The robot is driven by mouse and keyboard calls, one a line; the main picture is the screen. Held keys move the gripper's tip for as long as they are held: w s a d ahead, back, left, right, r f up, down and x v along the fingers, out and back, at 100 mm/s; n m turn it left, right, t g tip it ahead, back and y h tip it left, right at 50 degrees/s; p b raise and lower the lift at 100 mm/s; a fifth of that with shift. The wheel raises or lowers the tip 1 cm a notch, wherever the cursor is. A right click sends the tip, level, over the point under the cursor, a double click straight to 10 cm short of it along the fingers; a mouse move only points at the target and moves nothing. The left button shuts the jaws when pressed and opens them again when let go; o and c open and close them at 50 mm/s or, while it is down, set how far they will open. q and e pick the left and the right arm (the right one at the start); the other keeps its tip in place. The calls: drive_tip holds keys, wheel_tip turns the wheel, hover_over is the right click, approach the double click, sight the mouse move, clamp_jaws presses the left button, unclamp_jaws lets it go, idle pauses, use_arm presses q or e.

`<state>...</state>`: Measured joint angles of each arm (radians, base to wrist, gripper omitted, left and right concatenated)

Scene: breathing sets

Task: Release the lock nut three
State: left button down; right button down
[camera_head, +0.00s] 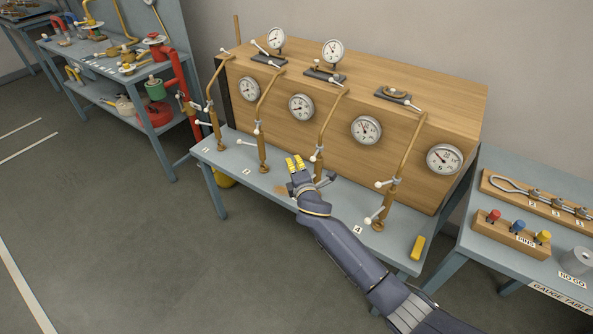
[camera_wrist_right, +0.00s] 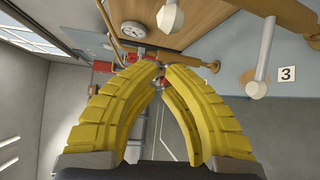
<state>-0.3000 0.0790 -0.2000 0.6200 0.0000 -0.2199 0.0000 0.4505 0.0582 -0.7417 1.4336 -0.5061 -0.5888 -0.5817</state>
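The third station is a bronze upright with a bent pipe (camera_head: 333,117), third from the left on the bench. White-tipped levers stand out from it. Its lower fittings are partly hidden by my right gripper (camera_head: 295,163), which is just left of them over the bench front. In the right wrist view, the "3" label (camera_wrist_right: 287,75) lies at the right, beside a white rounded handle (camera_wrist_right: 256,88). I cannot single out lock nut three among these fittings. The yellow fingers (camera_wrist_right: 162,70) come close together at their tips; nothing is clearly held. My left gripper is out of view.
A wooden panel (camera_head: 430,95) with several gauges stands behind the uprights. The fourth upright (camera_head: 394,190) is close on the right, near my right arm. A yellow block (camera_head: 418,247) lies at the bench's right end. Other benches stand left and right.

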sight(313, 159)
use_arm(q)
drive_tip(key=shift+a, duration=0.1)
use_arm(e)
drive_tip(key=shift+w+d+r, duration=0.15)
drive_tip(key=shift+d, duration=0.65)
drive_tip(key=shift+w+d+r, duration=0.1)
drive_tip(key=shift+w+d, duration=0.05)
drive_tip(key=shift+d, duration=0.6)
